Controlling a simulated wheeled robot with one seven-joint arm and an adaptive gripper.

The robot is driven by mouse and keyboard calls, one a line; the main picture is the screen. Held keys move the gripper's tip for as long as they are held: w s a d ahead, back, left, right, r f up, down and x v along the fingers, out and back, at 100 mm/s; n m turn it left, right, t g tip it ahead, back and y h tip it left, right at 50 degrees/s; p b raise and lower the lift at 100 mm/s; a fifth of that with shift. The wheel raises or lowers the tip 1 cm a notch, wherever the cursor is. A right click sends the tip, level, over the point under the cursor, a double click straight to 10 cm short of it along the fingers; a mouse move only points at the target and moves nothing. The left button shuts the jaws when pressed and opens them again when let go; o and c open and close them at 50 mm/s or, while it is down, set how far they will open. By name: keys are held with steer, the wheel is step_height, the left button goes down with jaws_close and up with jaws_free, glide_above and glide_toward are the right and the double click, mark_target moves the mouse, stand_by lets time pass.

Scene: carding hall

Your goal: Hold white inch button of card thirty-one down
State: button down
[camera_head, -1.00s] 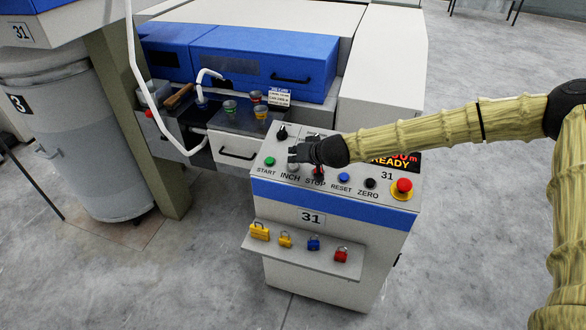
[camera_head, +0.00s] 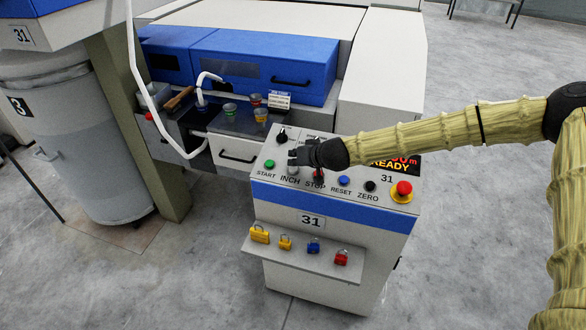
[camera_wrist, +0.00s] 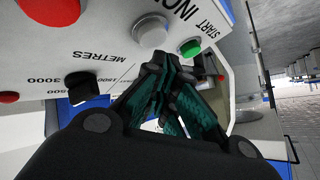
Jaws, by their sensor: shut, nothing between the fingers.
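The console of card 31 (camera_head: 262,220) stands in the middle of the head view, with a sloped button panel. Its white INCH button (camera_head: 293,170) shows just below my gripper (camera_head: 294,156), between the green START button (camera_head: 269,164) and the STOP button, which is partly hidden by my gripper. In the wrist view the white button (camera_wrist: 150,32) is round and fully visible. My gripper (camera_wrist: 158,66) is shut and empty, its tips just below the button in that picture. I cannot tell whether they touch it.
Blue RESET (camera_head: 343,181), black ZERO (camera_head: 370,186) and a red emergency knob (camera_head: 404,188) lie to the right on the panel. A black rotary knob (camera_head: 282,136) sits behind my gripper. Several padlocks stand on the front shelf (camera_head: 300,261). The floor at right is clear.

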steer(key=shift+f, duration=0.1)
stand_by(0.3)
steer(key=shift+f+b, duration=0.3)
steer(key=shift+w+f+b, duration=0.15)
steer(key=shift+f+b, duration=0.25)
steer(key=shift+f, duration=0.1)
stand_by(1.0)
steer(key=shift+r, duration=0.15)
stand_by(2.8)
steer(key=shift+s+r+p, duration=0.2)
steer(key=shift+r+p, duration=0.35)
steer(key=shift+r, duration=0.25)
steer(key=shift+s+a+r+p, duration=0.1)
steer(key=shift+s+r+p, duration=0.1)
steer(key=shift+r+p, duration=0.45)
steer(key=shift+s+a+r+p, duration=0.1)
steer(key=shift+s+r+p, duration=0.15)
steer(key=shift+r, duration=0.7)
steer(key=shift+s+r+p, duration=0.15)
steer(key=shift+r+p, duration=0.4)
steer(key=shift+r, duration=0.25)
